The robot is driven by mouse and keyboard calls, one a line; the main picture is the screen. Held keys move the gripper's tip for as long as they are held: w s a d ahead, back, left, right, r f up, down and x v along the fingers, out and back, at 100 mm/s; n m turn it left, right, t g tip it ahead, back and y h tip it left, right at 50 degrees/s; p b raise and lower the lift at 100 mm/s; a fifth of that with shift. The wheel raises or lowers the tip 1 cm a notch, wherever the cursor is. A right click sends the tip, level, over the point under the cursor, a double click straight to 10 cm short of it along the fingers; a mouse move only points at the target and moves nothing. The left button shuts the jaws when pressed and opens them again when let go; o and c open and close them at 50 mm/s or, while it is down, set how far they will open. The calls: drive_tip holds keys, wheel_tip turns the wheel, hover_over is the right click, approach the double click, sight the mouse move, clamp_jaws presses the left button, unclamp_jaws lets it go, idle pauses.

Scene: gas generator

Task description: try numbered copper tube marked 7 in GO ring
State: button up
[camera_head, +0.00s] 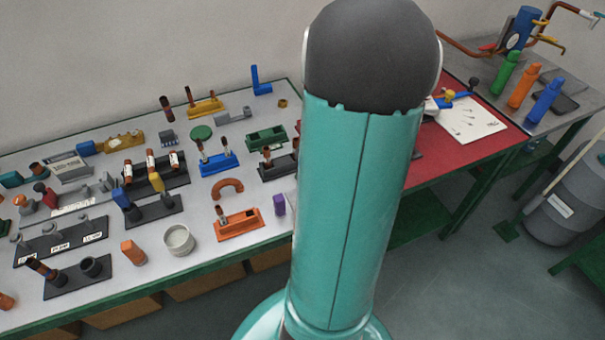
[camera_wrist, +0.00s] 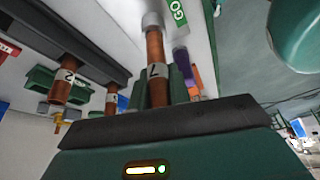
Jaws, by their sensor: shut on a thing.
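The copper tube marked 7 (camera_wrist: 157,72) is in the wrist view, with a white number band around it. My gripper (camera_wrist: 162,90) is shut on it, with green fingers beside the tube. The tube's far end meets a grey ring (camera_wrist: 152,20) next to a green GO label (camera_wrist: 179,12). The end appears at or in the ring's mouth, but I cannot tell how deep it is. In the head view my arm hides the gripper, and I cannot pick out tube 7 or the GO ring there.
A tube marked 2 (camera_wrist: 66,82) and another banded tube (camera_wrist: 111,99) stand left of tube 7 in the wrist view. In the head view the grey table (camera_head: 207,262) is crowded with fixtures, including an orange stand (camera_head: 238,226) and a white cup (camera_head: 178,241).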

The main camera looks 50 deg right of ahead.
drive_tip(key=shift+f, duration=0.6)
drive_tip(key=shift+f, duration=0.35)
drive_tip(key=shift+f, duration=0.25)
idle(0.5)
drive_tip(key=shift+r, duration=1.65)
drive_tip(key=shift+r, duration=0.1)
drive_tip(key=shift+r, duration=1.9)
